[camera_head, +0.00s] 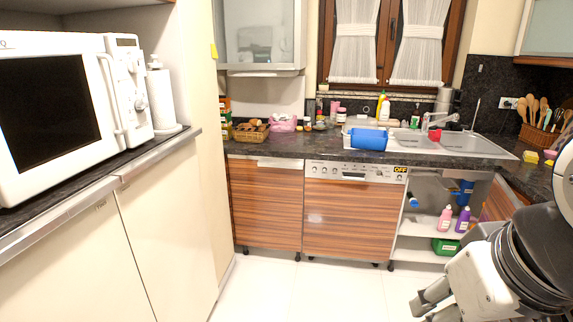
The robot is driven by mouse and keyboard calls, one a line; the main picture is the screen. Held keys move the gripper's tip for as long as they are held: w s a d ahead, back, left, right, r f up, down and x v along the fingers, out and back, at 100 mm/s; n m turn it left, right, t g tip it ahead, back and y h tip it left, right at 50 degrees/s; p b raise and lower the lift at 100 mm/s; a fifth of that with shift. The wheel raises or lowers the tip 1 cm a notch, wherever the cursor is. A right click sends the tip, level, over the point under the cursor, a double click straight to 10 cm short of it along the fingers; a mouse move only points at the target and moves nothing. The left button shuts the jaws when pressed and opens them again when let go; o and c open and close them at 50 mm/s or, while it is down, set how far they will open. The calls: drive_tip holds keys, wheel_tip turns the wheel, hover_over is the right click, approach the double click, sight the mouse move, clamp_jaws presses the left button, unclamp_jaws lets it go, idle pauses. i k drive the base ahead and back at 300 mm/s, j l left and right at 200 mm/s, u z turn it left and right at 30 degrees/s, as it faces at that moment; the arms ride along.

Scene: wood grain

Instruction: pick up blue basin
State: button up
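The blue basin (368,139) is on the counter at the left end of the sink area, below the window. Its front side faces me, and its inside is mostly hidden. My gripper (421,303) is low at the bottom right, in front of the cabinets and well below and apart from the basin. Nothing shows in it, but its fingers are small and seen at an angle, so I cannot tell how far apart they are.
The sink (440,143) and tap are right of the basin. Bottles, a wicker basket (250,132) and a pink item (283,124) stand on the counter. A microwave (60,110) is at left. An open cabinet holds bottles (445,219). The white floor (310,290) is clear.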

sight(361, 138)
drive_tip(key=i, duration=1.9)
drive_tip(key=i+j+z, duration=0.1)
drive_tip(key=i, duration=1.75)
drive_tip(key=i+j+z, duration=0.1)
drive_tip(key=i+z, duration=0.2)
drive_tip(key=i, duration=0.1)
